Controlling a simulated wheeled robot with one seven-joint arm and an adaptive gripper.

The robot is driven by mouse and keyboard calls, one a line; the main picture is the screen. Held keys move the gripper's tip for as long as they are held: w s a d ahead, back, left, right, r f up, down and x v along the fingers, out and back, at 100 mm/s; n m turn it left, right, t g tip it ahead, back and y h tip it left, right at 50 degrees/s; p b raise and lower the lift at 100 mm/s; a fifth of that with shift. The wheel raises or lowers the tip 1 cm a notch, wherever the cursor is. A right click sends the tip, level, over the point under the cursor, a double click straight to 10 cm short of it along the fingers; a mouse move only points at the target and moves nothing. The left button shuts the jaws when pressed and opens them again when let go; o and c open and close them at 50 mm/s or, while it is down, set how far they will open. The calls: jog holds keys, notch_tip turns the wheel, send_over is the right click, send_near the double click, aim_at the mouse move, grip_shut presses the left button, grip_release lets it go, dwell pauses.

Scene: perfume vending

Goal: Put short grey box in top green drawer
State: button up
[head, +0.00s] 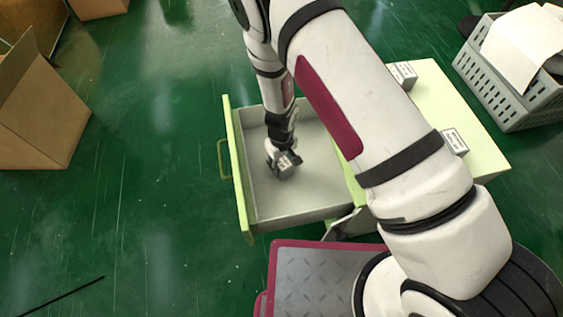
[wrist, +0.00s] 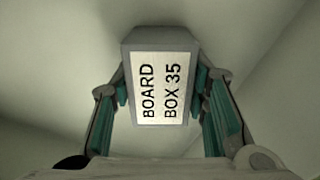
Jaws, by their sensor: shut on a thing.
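The short grey box (head: 286,172) is held in my gripper (head: 283,160) inside the open top green drawer (head: 234,180). In the wrist view the grey box (wrist: 162,36) shows a white label reading "BOARD BOX 35". The fingers of my gripper (wrist: 163,98) are closed on its left and right sides. The drawer is pulled out to the left, with a pale grey interior that looks otherwise empty. I cannot tell whether the box touches the drawer floor. My arm hides part of the cabinet and the drawer's right side.
Two labelled grey boxes, an upper one (head: 403,74) and a lower one (head: 454,141), stand on the light green cabinet top (head: 485,150). A grey crate (head: 505,88) with papers is at upper right. A cardboard box (head: 38,120) stands at left.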

aim_at(282, 160)
jog(key=shift+f, duration=0.15)
jog(key=o, duration=1.2)
jog(key=shift+o, duration=0.2)
notch_tip(282, 160, up, 12)
jog(key=p, duration=0.4)
jog(key=shift+r+p, duration=0.2)
jog(key=shift+p, duration=0.2)
jog(key=shift+r, duration=0.1)
